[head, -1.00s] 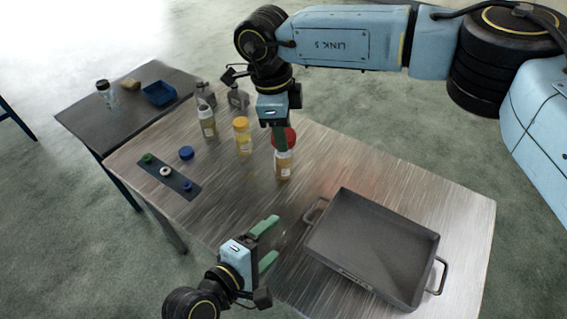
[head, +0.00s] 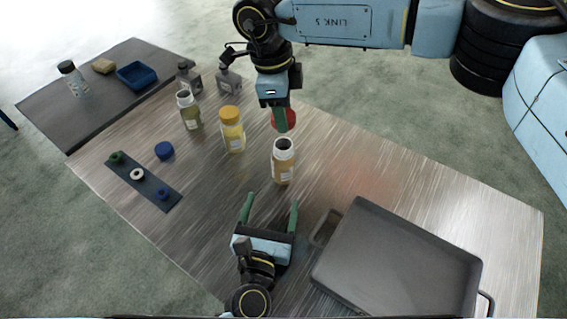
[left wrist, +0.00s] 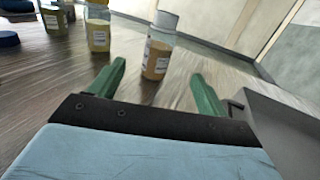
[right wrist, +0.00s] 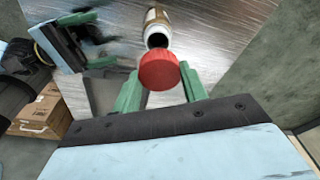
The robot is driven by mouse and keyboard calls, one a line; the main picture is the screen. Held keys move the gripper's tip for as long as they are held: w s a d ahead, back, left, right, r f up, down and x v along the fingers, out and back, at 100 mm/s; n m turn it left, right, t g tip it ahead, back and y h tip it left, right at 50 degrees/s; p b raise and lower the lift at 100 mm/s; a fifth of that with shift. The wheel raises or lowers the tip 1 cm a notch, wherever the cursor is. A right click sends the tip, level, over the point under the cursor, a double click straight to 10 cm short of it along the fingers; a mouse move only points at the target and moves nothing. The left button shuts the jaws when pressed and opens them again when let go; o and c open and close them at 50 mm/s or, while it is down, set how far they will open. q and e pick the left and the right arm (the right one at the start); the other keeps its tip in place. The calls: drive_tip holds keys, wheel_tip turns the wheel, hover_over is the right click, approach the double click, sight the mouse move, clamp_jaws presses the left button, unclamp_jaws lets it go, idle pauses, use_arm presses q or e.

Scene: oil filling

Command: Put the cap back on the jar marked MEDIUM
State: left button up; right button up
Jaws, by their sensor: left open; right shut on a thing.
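My right gripper (head: 281,118) is shut on a red cap (head: 285,120); the cap also shows between the fingers in the right wrist view (right wrist: 159,70). Just in front of it in the head view stands an uncapped jar (head: 284,167) with a white neck and amber contents. Cap and jar are apart. My left gripper (head: 270,202) is open and empty, low, with its fingers pointing toward this jar, which appears between them in the left wrist view (left wrist: 157,58). A yellow-capped jar (head: 232,135) and another open jar (head: 190,115) stand to the left. I cannot read the labels.
A blue cap (head: 164,151) lies on the table near a dark strip (head: 150,189) with several rings or caps. A grey tray (head: 395,255) fills the front right. Grey bottles (head: 229,80) stand at the back. A side table (head: 110,95) holds a blue bin (head: 137,75).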

sight(281, 169)
use_arm(q)
drive_tip(key=shift+w+f, duration=0.15)
drive_tip(key=shift+w, duration=0.05)
use_arm(e)
drive_tip(key=shift+w+f, duration=0.15)
drive_tip(key=shift+w, duration=0.05)
use_arm(q)
drive_tip(key=shift+s+r, duration=0.2)
drive_tip(key=shift+s, duration=0.1)
use_arm(e)
drive_tip(key=shift+s+r, duration=0.25)
drive_tip(key=shift+s, duration=0.1)
use_arm(q)
drive_tip(key=shift+w, duration=0.5)
use_arm(e)
drive_tip(key=shift+w+f, duration=0.1)
drive_tip(key=shift+w, duration=0.05)
use_arm(q)
drive_tip(key=w, duration=0.3)
drive_tip(key=w+d, duration=0.1)
drive_tip(key=w, duration=0.3)
drive_tip(key=w+d, duration=0.1)
drive_tip(key=w, duration=0.3)
drive_tip(key=shift+d, duration=0.15)
drive_tip(key=c, duration=1.5)
use_arm(e)
drive_tip(key=shift+f, duration=2.5)
drive_tip(key=shift+f, duration=0.85)
